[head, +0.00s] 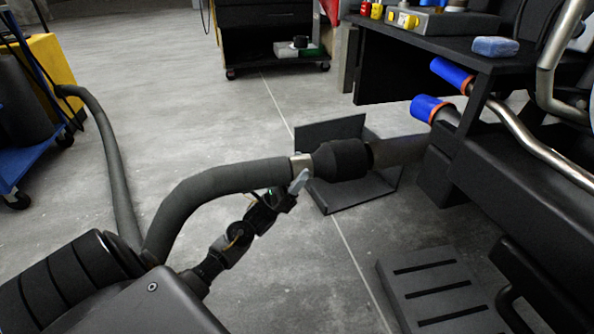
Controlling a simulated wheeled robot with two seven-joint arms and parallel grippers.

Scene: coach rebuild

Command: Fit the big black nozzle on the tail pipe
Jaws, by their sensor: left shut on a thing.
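The big black nozzle (341,160) is on the end of a thick grey hose (215,187), near the middle of the head view. It lies roughly level, with its mouth toward the right. My left gripper (299,180) is shut on the nozzle's rear end, by the pale collar where the hose joins. The dark tail pipe (402,150) comes from the coach at the right and lines up with the nozzle's mouth. Their ends meet in the picture; I cannot tell whether the nozzle is around the pipe or just in front of it. My right gripper is not in view.
A grey angled panel stand (330,130) stands on the floor behind and below the nozzle. Two pipes with blue caps (428,108) stick out above the tail pipe. A slotted grey step (440,290) lies at lower right. The floor left of the hose is mostly clear.

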